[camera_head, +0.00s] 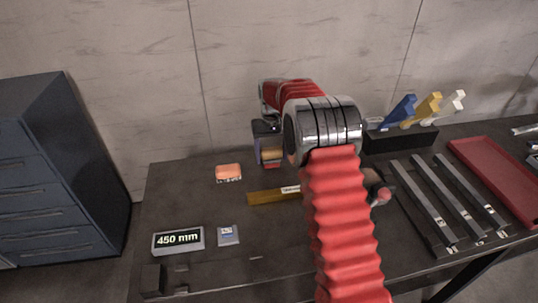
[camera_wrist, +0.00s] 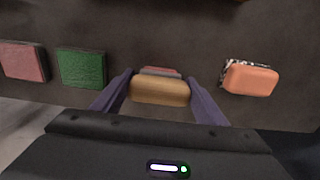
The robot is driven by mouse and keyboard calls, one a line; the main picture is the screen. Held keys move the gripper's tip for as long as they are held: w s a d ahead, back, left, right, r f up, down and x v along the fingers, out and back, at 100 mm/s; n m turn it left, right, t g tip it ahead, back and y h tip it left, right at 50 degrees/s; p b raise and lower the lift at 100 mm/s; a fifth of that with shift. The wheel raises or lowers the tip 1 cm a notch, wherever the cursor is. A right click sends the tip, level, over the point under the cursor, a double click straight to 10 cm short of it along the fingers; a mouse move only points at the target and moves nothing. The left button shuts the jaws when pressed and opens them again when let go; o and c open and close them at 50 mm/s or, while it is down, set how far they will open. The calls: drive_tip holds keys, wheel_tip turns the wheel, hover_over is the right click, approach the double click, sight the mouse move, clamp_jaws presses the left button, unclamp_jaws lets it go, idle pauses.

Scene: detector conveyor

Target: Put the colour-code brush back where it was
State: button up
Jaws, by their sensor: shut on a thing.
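My gripper (camera_wrist: 161,84) is shut on a brush-sized block (camera_wrist: 160,91) with a tan, rounded top; a pinkish and grey part shows behind it. In the head view my gripper (camera_head: 268,148) holds this tan block (camera_head: 272,154) near the back of the dark table, left of my red-sleeved arm. An orange-topped brush (camera_head: 228,171) with speckled bristles lies on the table to its left; it also shows at the right in the wrist view (camera_wrist: 251,79). A green block (camera_wrist: 81,68) and a pink block (camera_wrist: 23,61) lie at the left in the wrist view. The held block's underside is hidden.
A brown bar (camera_head: 265,196) lies in front of my gripper. A 450 mm display (camera_head: 178,240) and a small card (camera_head: 228,235) are at the front left. Dark rails (camera_head: 425,205), a red tray (camera_head: 500,172) and a rack (camera_head: 400,140) with coloured handles are right. My arm hides the middle.

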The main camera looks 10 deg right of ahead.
drive_tip(key=o, duration=1)
wheel_tip(320, 180, up, 12)
drive_tip(key=shift+f, duration=0.15)
drive_tip(key=shift+r, duration=0.2)
idle(0.5)
